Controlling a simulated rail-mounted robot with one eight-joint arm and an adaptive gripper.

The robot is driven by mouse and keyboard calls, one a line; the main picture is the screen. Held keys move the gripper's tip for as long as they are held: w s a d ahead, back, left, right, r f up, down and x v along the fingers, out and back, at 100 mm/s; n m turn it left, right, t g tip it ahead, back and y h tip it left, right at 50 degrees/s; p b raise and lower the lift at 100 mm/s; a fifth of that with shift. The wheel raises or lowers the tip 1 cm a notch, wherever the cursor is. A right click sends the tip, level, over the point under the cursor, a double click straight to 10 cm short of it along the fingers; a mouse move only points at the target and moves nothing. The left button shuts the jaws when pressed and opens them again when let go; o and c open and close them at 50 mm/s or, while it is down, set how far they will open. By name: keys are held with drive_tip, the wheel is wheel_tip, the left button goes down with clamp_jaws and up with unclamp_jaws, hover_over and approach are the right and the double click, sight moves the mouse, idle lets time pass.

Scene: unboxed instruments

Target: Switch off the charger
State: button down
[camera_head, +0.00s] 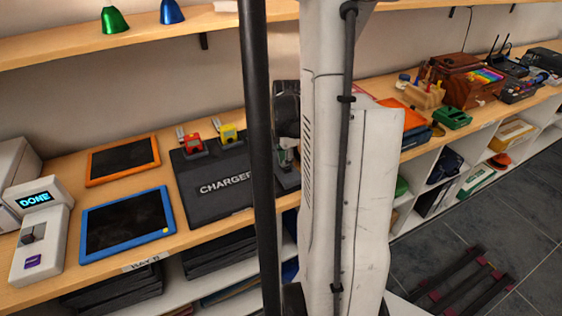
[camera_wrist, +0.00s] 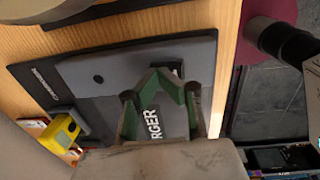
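The charger (camera_head: 215,180) is a flat dark slab with white CHARGER lettering, lying on the wooden bench. In the wrist view the charger (camera_wrist: 100,78) fills the middle, with part of its lettering showing between my gripper's fingers. My gripper (camera_wrist: 154,76) has green finger pads whose tips angle inward and appear to meet, with nothing seen between them. It is over the charger; I cannot tell whether it touches. A small dark part (camera_wrist: 176,70), possibly a switch, shows just beside the tips, partly hidden. In the head view my arm hides most of the gripper and the charger's right side.
A red device (camera_head: 193,145) and a yellow device (camera_head: 228,133) sit at the charger's back edge. Blue (camera_head: 128,222) and orange (camera_head: 122,158) framed panels lie to its left, beside a white unit showing DONE (camera_head: 36,200). A shelf (camera_head: 150,32) runs above the bench.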

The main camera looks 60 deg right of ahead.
drive_tip(key=shift+s, duration=0.15)
drive_tip(key=shift+s+a+r, duration=0.2)
drive_tip(key=shift+s+a, duration=0.2)
drive_tip(key=shift+s, duration=0.2)
wheel_tip(320, 180, up, 14)
drive_tip(key=w+p, duration=0.1)
drive_tip(key=p, duration=0.1)
drive_tip(key=shift+d, duration=0.3)
drive_tip(key=shift+w, duration=0.1)
idle(0.7)
